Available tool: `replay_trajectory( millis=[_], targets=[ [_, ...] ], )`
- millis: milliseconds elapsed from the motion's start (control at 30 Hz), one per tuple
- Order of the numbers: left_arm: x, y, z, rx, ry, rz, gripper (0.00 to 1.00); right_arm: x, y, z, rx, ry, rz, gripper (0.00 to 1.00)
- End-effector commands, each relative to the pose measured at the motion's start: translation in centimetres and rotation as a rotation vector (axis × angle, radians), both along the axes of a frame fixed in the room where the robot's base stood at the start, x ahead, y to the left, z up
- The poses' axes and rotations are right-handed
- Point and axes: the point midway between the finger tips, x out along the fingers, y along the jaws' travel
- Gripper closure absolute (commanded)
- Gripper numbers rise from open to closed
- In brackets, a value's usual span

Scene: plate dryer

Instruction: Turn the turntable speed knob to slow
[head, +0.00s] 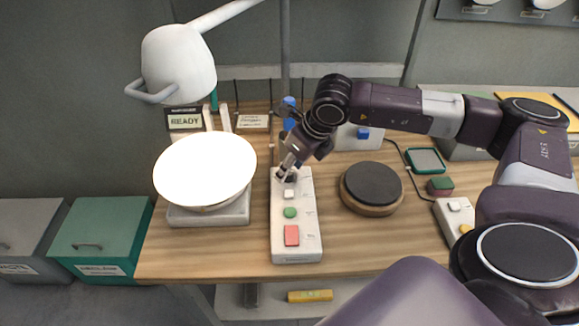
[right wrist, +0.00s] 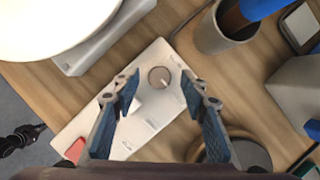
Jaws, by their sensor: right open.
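A white control panel (head: 306,222) lies on the wooden table, with a white switch (head: 289,194), a green button (head: 290,212) and a red button (head: 291,235). In the right wrist view a round grey knob (right wrist: 159,77) with a pale pointer mark sits at the panel's far end. My right gripper (head: 284,172) is over that end and hides most of the knob in the head view. In the right wrist view its blue-padded fingers (right wrist: 160,92) are open, one either side of the knob, apart from it in the picture. Height above the knob is hard to tell. My left gripper is not in view.
A bright white dish (head: 206,168) on a white base (head: 210,214) stands left of the panel under a lamp (head: 178,65). A round dark-topped disc (head: 373,184) is to the right. A grey cup (right wrist: 222,30) stands close behind the panel.

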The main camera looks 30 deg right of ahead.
Motion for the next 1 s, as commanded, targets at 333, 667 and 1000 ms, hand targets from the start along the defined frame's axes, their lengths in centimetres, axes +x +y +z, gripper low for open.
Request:
replay_trajectory(
  millis=[333, 667, 1000],
  targets=[
    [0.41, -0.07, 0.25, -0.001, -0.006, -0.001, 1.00, 0.35, 0.07, -1.05, 0.000, 0.000, 0.001, 0.60],
    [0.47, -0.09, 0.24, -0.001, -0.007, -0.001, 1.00, 0.35, 0.06, -1.02, 0.000, 0.001, 0.000, 0.90],
    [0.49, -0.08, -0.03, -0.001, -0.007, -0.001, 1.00, 0.36, 0.01, -1.09, 0.000, 0.000, 0.018, 1.00]
  ],
)
